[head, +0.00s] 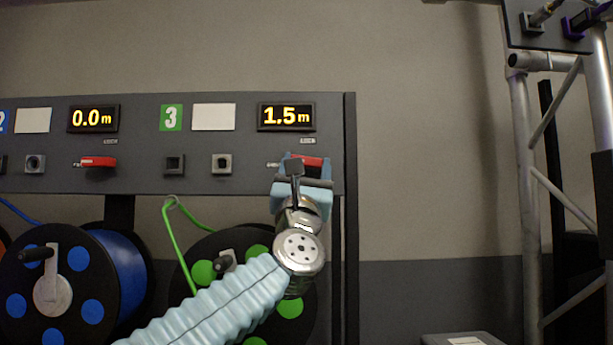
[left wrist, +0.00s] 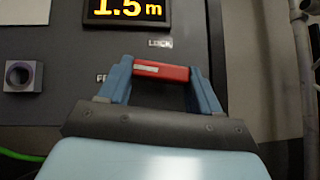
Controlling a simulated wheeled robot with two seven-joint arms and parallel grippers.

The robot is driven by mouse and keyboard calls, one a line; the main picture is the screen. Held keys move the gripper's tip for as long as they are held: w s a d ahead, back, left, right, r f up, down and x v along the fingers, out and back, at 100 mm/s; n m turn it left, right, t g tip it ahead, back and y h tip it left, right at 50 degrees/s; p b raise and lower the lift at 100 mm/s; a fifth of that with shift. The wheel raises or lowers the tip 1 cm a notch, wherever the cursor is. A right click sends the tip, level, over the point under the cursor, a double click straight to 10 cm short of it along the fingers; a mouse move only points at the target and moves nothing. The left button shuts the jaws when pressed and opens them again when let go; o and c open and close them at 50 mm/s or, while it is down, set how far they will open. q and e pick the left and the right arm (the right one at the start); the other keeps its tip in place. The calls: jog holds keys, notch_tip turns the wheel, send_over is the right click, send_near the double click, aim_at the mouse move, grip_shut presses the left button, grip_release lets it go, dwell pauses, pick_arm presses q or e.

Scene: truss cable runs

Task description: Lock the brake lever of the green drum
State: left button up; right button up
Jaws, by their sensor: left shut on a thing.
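The green drum (head: 290,304) hangs below the panel, partly hidden behind my left arm. Its brake lever (head: 313,161) is red and sits under the 1.5 m display; it also shows in the left wrist view (left wrist: 161,71), lying nearly level. My left gripper (head: 303,168) is shut on the red lever, with one blue finger at each end of it in the left wrist view. A LOCK label (left wrist: 160,43) is above the lever to the right. A second label, partly hidden, is at its lower left. My right gripper is not in view.
The blue drum (head: 124,277) with its own red lever (head: 98,162) is to the left. A green cable (head: 172,238) runs from the panel (head: 145,180) to the green drum. A metal truss (head: 524,200) stands at the right. The wall between panel and truss is clear.

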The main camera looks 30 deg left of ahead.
pick_arm(q)
jog(key=m+t+h+b, duration=0.1)
jog(key=m+h, duration=0.3)
jog(key=m, duration=0.1)
jog(key=shift+a, duration=0.15)
jog(key=shift+s+r+m+h, duration=0.1)
jog(key=shift+m+h, duration=1.3)
jog(key=shift+m, duration=0.05)
jog(key=shift+r+m+h, duration=0.1)
jog(key=shift+m+h, duration=1.3)
jog(key=shift+m, duration=0.05)
jog(key=shift+g, duration=0.3)
jog(key=o, duration=1.1)
jog(key=shift+c, duration=0.2)
jog(key=shift+s+f, duration=0.1)
